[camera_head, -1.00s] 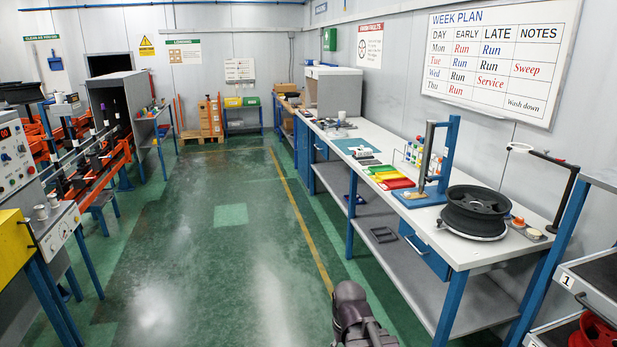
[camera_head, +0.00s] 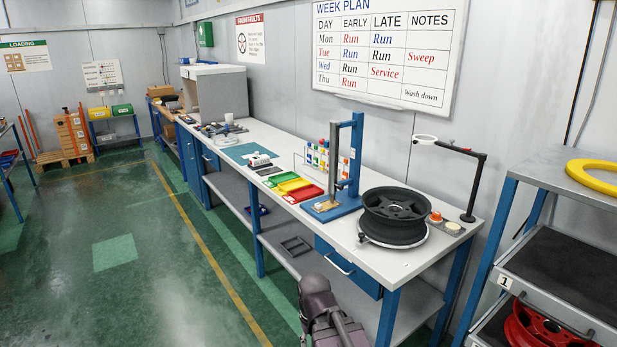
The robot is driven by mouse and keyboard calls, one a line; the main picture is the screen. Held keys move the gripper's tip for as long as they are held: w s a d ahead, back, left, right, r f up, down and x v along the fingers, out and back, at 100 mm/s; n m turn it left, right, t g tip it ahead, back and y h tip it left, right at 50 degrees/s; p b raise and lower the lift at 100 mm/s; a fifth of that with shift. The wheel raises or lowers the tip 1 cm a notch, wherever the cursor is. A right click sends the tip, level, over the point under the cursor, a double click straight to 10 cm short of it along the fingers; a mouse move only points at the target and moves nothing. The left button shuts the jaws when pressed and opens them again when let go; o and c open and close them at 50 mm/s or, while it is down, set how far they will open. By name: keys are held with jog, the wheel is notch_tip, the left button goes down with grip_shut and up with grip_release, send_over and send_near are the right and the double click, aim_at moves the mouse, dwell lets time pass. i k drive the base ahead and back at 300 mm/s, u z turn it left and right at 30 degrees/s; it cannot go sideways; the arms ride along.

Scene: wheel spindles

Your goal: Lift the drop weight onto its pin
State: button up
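A blue drop-test stand (camera_head: 356,150) stands upright on the workbench (camera_head: 262,134), right of the middle of the view. A grey vertical bar (camera_head: 333,165) stands at its left side, above a small tan block (camera_head: 326,206) on the blue base. I cannot tell which part is the drop weight or where its pin is; they are too small at this distance. Part of my own arm shows at the bottom centre, in front of the bench. My gripper is not in view.
A black wheel (camera_head: 394,214) lies on a round plate right of the stand. Green, yellow and red trays (camera_head: 297,192) and bottles (camera_head: 318,157) are left of it. A shelf rack (camera_head: 560,245) with a yellow ring (camera_head: 597,175) stands at right. The green floor (camera_head: 120,290) at left is clear.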

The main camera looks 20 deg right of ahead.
aim_at(341, 187)
jog(key=z, duration=0.3)
jog(key=i, duration=0.85)
jog(key=z, duration=0.25)
